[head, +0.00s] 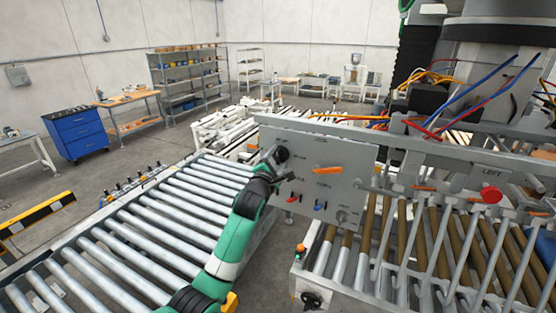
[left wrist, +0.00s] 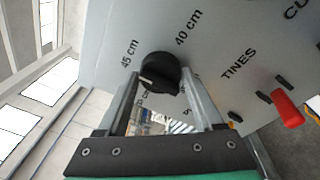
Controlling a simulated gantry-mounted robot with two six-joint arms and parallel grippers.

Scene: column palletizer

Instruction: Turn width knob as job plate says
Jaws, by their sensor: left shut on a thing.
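The black width knob (left wrist: 158,66) sits on the grey control panel (head: 350,165), with "45 cm" and "40 cm" printed around its upper side. Other marks below it are partly hidden by my fingers. A pale pointer line shows on the knob's lower left; I cannot tell exactly which mark it points at. My left gripper (head: 274,160) reaches the panel's upper left, and in the left wrist view its two fingers (left wrist: 162,84) are shut on the knob, one on each side. In the head view the gripper mostly hides the knob. I cannot make out a job plate.
The panel also carries an orange handle (head: 328,170), a red lever (head: 292,199) and a blue lever (head: 318,205); "TINES" is printed near the red lever (left wrist: 288,110). A roller conveyor (head: 150,215) lies left, another with bars right. A red button (head: 491,194) is at right.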

